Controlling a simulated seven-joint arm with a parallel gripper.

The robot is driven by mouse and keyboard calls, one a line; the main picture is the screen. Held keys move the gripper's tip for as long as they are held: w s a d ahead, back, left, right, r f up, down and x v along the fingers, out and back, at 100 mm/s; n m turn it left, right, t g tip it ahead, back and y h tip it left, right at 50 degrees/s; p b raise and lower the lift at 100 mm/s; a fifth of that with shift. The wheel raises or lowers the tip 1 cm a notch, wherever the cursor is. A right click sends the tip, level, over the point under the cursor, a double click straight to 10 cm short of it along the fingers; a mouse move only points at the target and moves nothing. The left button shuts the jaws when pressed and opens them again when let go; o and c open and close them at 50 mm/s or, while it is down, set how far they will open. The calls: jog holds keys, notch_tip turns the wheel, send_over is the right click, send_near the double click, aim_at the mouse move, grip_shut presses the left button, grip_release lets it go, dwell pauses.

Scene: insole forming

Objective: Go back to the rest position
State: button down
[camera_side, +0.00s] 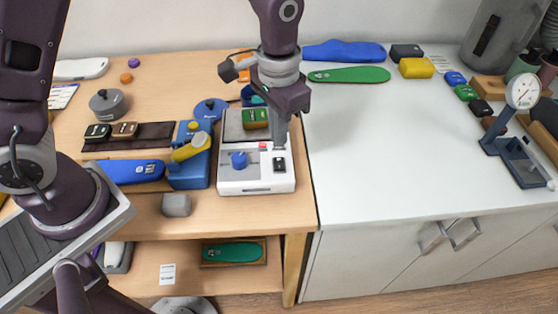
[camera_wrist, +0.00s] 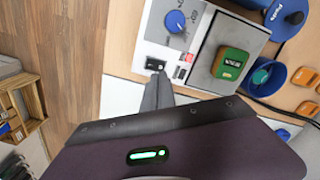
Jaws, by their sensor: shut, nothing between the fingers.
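My gripper (camera_side: 280,132) points down above the right part of a white machine (camera_side: 256,178) with a blue knob and a dark switch. The fingers are together with nothing between them. In the wrist view my gripper (camera_wrist: 157,92) shows its fingertips close to the black switch (camera_wrist: 155,64) on the white panel. I cannot tell whether they touch it. A green block with a dark display (camera_side: 255,118) lies on the machine's grey plate, and the block also shows in the wrist view (camera_wrist: 230,63).
A blue device with a yellow lever (camera_side: 190,155) stands left of the machine. A green insole (camera_side: 348,75) and a blue one (camera_side: 343,51) lie on the white counter, with a dial gauge (camera_side: 523,92) at right. The counter's middle is clear. A grey block (camera_side: 176,205) sits near the front edge.

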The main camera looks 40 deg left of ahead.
jog(key=shift+r, duration=0.95)
jog(key=shift+r, duration=0.1)
jog(key=s+a+r+n+t, duration=0.1)
jog(key=s+a+r+t, duration=0.1)
jog(key=s+a+r, duration=0.3)
jog(key=s+a+r+n+t, duration=0.1)
jog(key=s+a+r, duration=0.25)
jog(key=r, duration=0.45)
jog(key=s+a+r+n+t, duration=0.1)
jog(key=s+a+t, duration=0.1)
jog(key=s, duration=0.9)
jog(key=shift+s+a+t, duration=0.25)
jog(key=shift+a+t, duration=0.05)
jog(key=shift+a, duration=0.1)
jog(key=shift+r, duration=0.1)
